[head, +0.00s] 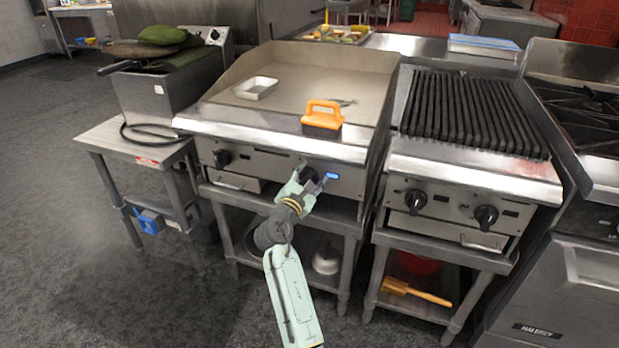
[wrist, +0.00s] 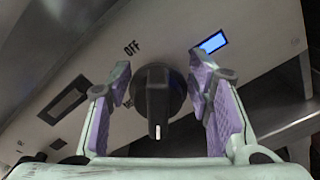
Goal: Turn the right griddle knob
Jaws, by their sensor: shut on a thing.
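The griddle (head: 320,82) has a front panel with a black left knob (head: 222,158) and a black right knob (wrist: 157,97). My gripper (head: 312,181) is at the right knob, with its purple-padded fingers on either side of it in the wrist view (wrist: 160,82). My gripper is shut on this knob. The knob's white mark points toward the bottom of the wrist view, and the OFF label (wrist: 132,47) is above and left of it. In the head view my gripper mostly hides the knob. A lit blue display (head: 332,175) is just right of the knob.
An orange-handled griddle brush (head: 323,113) and a white tray (head: 256,88) sit on the griddle. A charbroiler (head: 470,110) with its own knobs stands close on the right. A fryer (head: 165,92) on a side table is at left. Open floor lies in front.

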